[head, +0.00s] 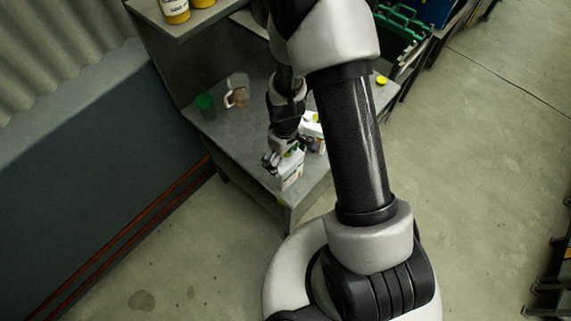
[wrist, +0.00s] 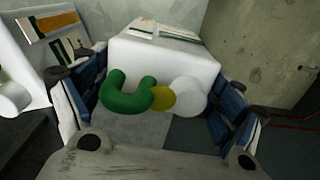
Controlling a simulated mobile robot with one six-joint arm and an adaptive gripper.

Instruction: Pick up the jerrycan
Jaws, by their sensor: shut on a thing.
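A white jerrycan (head: 291,176) with a green and yellow label stands near the front corner of the grey table. In the wrist view the white jerrycan (wrist: 165,65) lies between the two blue-padded fingers, with a green handle, a yellow round part and a white round part facing the camera. My gripper (head: 284,156) is shut on it from above, and its fingers (wrist: 160,88) flank the body on both sides. In the head view my gripper hides the top of the jerrycan. I cannot tell whether its base touches the table.
A second white container (head: 313,128) stands close behind; a white labelled container (wrist: 28,60) shows at left in the wrist view. A green cup (head: 205,104) and a clear mug (head: 238,96) stand further left on the table (head: 232,140). A shelf (head: 180,28) overhangs the back.

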